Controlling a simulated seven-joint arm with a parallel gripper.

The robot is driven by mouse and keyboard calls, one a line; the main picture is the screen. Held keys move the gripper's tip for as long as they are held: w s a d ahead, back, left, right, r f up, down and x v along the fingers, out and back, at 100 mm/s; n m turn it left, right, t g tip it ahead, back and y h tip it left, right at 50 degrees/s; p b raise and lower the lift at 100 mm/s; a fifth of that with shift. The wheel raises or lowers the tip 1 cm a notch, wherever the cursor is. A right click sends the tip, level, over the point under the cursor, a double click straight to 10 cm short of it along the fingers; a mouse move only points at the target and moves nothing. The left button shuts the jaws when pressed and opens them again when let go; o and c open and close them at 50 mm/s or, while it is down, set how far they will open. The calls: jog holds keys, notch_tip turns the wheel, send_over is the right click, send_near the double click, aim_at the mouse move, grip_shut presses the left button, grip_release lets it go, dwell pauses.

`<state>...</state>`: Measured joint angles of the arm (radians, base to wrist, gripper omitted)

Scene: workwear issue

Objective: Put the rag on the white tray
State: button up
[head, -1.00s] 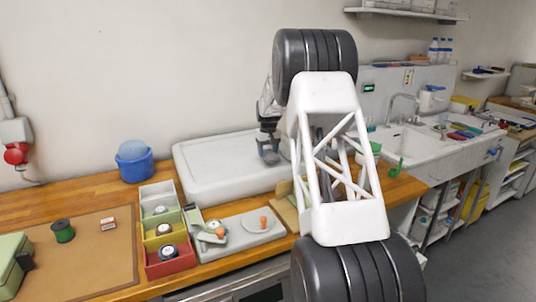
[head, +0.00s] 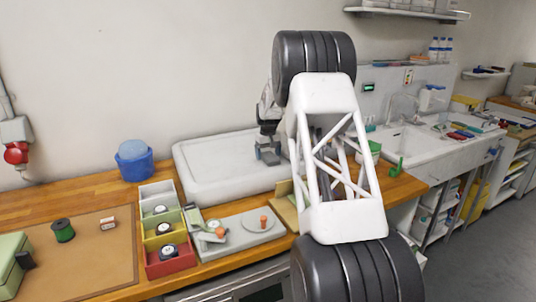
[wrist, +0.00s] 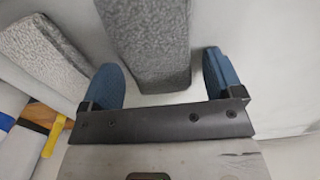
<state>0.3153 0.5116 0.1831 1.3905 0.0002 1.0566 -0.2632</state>
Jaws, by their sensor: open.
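The large white tray (head: 215,160) lies on the wooden counter against the wall. My gripper (head: 268,157) is low over its right part in the head view. In the wrist view my gripper (wrist: 162,88) is open, with its blue fingers apart. A grey, speckled, cloth-like piece (wrist: 150,40), which looks like the rag, lies between the fingers over a pale surface, with a gap on each side. I cannot tell whether it rests on the tray. I cannot make it out in the head view.
Another grey speckled piece (wrist: 40,50) is at the wrist view's left. A blue tub (head: 135,165) stands left of the tray. Coloured bins (head: 165,240) and a grey board with small parts (head: 240,232) are in front. A sink (head: 410,142) is at right.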

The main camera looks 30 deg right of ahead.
aim_at(268, 154)
jog(key=shift+r, duration=0.15)
notch_tip(268, 154, up, 12)
dwell(0.7)
dwell(0.5)
jog(key=s+a+r, duration=0.4)
jog(key=s+a, duration=0.3)
jog(key=s, duration=0.3)
jog(key=s+a+r+t, duration=0.1)
jog(key=s+a+r, duration=0.2)
jog(key=s+a, duration=0.45)
jog(key=s+a+r, duration=0.4)
jog(key=s+a, duration=0.1)
jog(key=s, duration=0.6)
jog(key=s+a+f, duration=0.3)
jog(key=s, duration=0.9)
jog(key=s+a+f+t, duration=0.1)
jog(key=s+a+f, duration=0.2)
jog(key=s, duration=0.9)
jog(key=s+a+f, duration=0.4)
jog(key=s, duration=0.7)
jog(key=shift+s+a+t, duration=0.3)
jog(key=shift+s+a, duration=0.05)
jog(key=shift+s, duration=0.05)
